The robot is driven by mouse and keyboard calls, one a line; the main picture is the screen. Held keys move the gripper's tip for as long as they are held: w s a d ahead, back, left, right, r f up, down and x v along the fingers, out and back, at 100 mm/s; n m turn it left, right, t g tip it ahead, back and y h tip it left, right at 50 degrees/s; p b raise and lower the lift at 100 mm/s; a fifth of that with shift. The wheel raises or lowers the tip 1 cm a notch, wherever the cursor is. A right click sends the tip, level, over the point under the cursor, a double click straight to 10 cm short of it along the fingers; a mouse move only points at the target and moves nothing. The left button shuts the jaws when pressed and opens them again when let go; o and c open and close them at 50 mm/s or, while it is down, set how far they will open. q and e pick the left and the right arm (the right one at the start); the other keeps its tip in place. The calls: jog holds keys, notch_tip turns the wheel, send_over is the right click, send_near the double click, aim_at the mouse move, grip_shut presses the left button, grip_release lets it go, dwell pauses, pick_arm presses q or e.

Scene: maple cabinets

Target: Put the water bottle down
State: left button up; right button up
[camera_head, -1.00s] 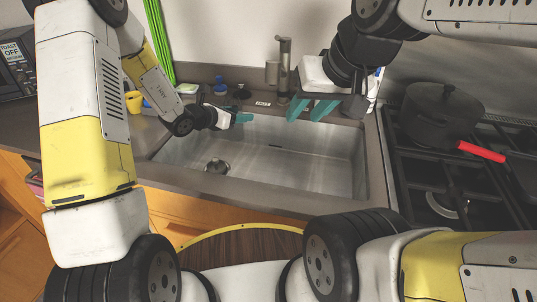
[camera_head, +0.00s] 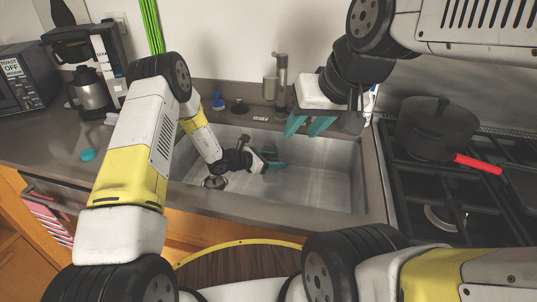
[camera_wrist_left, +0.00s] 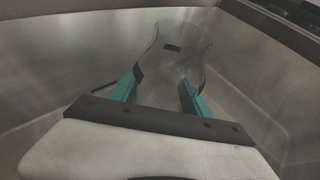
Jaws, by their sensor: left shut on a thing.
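The water bottle (camera_wrist_left: 182,48) is clear and see-through in the left wrist view, lying between the two teal fingers of my left gripper (camera_wrist_left: 160,90). My left gripper is shut on it. In the head view my left gripper (camera_head: 274,161) is down inside the steel sink (camera_head: 330,183), near its middle. The bottle cannot be clearly made out there. My right gripper (camera_head: 308,124) hangs over the back right part of the sink, with its teal fingers apart and nothing seen between them.
The faucet (camera_head: 281,78) stands behind the sink. A black pot (camera_head: 436,126) with a red handle sits on the stove (camera_head: 440,200) at right. A coffee maker (camera_head: 88,75) and a toaster oven (camera_head: 25,85) stand at left. The left counter (camera_head: 50,135) is mostly clear.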

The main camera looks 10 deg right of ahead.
pick_arm(q)
jog(key=shift+f, duration=1.45)
jog(key=shift+f, duration=0.1)
jog(key=o, duration=1.4)
